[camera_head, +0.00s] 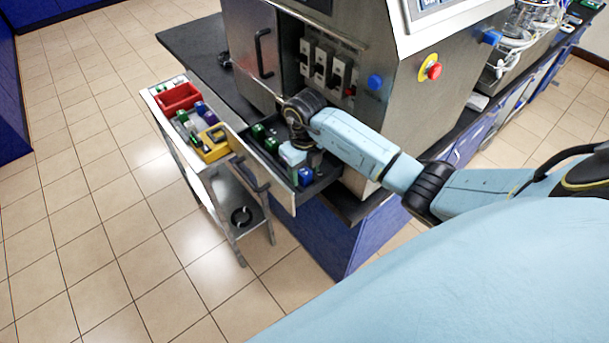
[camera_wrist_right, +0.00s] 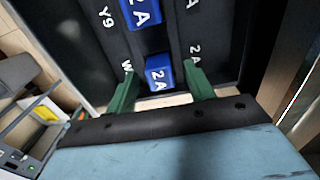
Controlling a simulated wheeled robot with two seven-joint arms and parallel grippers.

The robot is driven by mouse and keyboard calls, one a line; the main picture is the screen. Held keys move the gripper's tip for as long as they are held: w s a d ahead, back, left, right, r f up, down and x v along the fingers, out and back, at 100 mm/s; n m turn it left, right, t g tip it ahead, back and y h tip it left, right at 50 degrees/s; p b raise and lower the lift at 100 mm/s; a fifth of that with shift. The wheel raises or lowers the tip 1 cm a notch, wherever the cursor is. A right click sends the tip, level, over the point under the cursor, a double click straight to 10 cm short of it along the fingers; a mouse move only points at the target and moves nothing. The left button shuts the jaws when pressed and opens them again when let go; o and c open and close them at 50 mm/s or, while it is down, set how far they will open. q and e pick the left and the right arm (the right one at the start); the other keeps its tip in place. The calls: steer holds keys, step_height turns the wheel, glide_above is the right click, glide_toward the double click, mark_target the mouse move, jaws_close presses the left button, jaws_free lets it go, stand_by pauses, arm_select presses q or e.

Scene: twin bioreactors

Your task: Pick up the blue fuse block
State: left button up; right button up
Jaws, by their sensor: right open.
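A blue fuse block (camera_wrist_right: 158,73) marked 2A sits in a dark drawer (camera_wrist_right: 225,70). A second blue block (camera_wrist_right: 142,12), also marked 2A, sits farther up in the right wrist view. In the head view a blue block (camera_head: 305,177) shows in the open drawer beside my right gripper (camera_head: 297,162). My right gripper, with green fingers in the wrist view (camera_wrist_right: 160,80), is open, one finger on each side of the nearer blue block. I cannot tell whether the fingers touch it. My left gripper is not in view.
Green blocks (camera_head: 258,131) lie in the same drawer. Its metal front (camera_head: 270,182) stands near my gripper. A cart to the left holds a red bin (camera_head: 180,98) and a yellow item (camera_head: 214,146). The steel cabinet (camera_head: 365,120) rises behind the drawer.

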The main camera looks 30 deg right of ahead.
steer(key=shift+c, duration=0.4)
steer(key=c, duration=1)
steer(key=shift+r, duration=0.15)
